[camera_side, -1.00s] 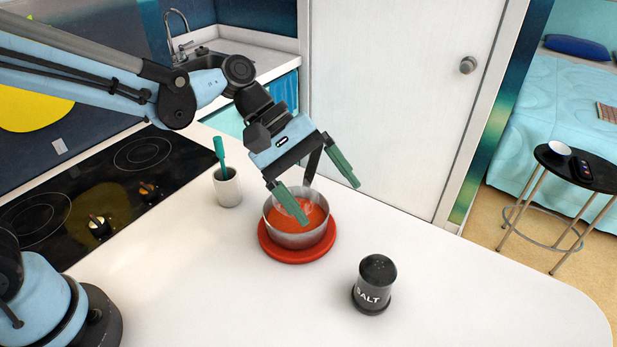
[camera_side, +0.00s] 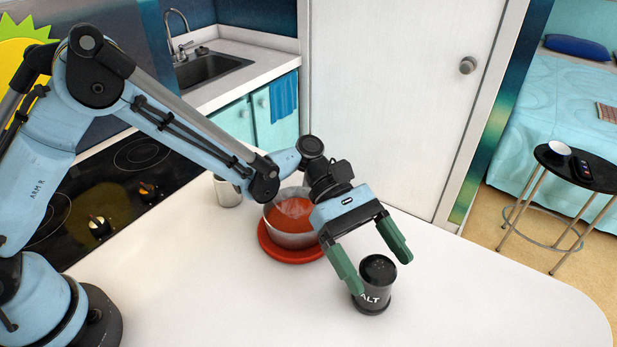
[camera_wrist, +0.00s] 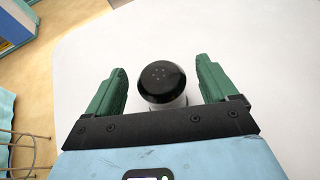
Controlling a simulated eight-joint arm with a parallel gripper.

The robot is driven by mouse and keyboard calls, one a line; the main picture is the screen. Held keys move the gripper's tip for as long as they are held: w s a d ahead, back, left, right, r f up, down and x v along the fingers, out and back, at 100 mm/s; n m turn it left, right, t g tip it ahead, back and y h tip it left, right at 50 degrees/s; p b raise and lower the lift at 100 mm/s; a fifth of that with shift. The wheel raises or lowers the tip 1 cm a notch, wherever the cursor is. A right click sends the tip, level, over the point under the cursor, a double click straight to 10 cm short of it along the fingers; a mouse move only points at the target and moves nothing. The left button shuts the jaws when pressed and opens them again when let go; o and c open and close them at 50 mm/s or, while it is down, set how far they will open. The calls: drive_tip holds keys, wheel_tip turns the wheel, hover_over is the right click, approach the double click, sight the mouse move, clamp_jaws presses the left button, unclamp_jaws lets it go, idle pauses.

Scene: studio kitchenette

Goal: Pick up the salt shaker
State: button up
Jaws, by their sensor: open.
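The salt shaker (camera_side: 376,287) is a dark cylinder with white lettering and a black domed cap. It stands upright on the white counter. My gripper (camera_side: 374,268) is open, with its two green fingers on either side of the shaker's upper part in the side view. The left finger covers part of its lettering. In the wrist view the shaker's holed black cap (camera_wrist: 161,82) shows from above, between the open fingers of my gripper (camera_wrist: 161,78). I see gaps on both sides of the cap there, and no finger is clearly touching it.
A bowl of steaming red soup (camera_side: 290,235) stands on a red round trivet (camera_side: 283,256) behind my gripper. A white cup (camera_side: 228,191) is partly hidden behind my arm. The hob (camera_side: 125,185) lies at the left. The counter (camera_side: 470,295) right of the shaker is clear.

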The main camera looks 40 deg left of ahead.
sight(386, 295)
wheel_tip(386, 295, down, 4)
drive_tip(key=shift+d+r, duration=0.1)
drive_tip(key=shift+r, duration=0.1)
drive_tip(key=shift+x, duration=1.35)
drive_tip(key=shift+r, duration=0.1)
drive_tip(key=shift+c, duration=0.2)
drive_tip(key=c, duration=1.1)
drive_tip(key=shift+r, duration=0.2)
